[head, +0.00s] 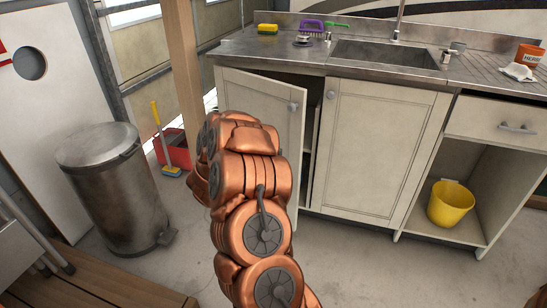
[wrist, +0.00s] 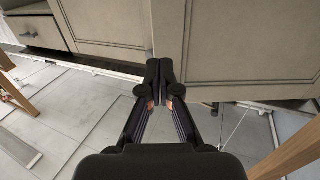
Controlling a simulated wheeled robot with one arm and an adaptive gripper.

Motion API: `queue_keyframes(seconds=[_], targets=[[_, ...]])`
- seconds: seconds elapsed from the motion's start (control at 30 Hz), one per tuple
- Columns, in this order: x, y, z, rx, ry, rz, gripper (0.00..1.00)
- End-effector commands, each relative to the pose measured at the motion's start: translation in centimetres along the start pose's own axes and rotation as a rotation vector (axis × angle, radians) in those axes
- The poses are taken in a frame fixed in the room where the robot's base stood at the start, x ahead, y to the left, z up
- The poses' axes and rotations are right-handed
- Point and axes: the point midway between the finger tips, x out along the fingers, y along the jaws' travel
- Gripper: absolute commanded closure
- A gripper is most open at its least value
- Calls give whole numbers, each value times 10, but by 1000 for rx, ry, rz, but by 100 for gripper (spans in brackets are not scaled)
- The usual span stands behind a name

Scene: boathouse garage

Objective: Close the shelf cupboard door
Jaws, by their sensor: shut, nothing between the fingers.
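The cupboard under the sink has a left door (head: 262,92) with a round knob, standing ajar with a dark gap along its right edge. My copper arm hides much of its lower part in the head view. The right door (head: 370,150) is closed. In the wrist view my gripper (wrist: 160,66) is shut and empty, its fingertips in front of the lower part of two pale panels, near the vertical edge of the right-hand panel (wrist: 250,45). I cannot tell whether the fingertips touch it. The gripper is hidden in the head view.
A metal bin (head: 105,185) stands at the left, with a red bucket (head: 175,150) and a wooden post (head: 182,60) behind. A yellow bucket (head: 450,204) sits in the open bay at right. Grey floor is clear before the right door.

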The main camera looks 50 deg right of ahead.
Motion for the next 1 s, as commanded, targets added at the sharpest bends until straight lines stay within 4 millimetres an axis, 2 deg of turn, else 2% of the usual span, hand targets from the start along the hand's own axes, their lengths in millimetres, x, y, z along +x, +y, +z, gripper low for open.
queue_keyframes(seconds=[0.4, 0.6, 0.8, 1.0], targets=[[69, 1, 2, 1, 0, 1, 100], [94, 0, 2, 0, -2, -1, 100], [106, 0, 1, 1, 0, -1, 100], [107, 0, 1, 1, -1, -2, 100]])
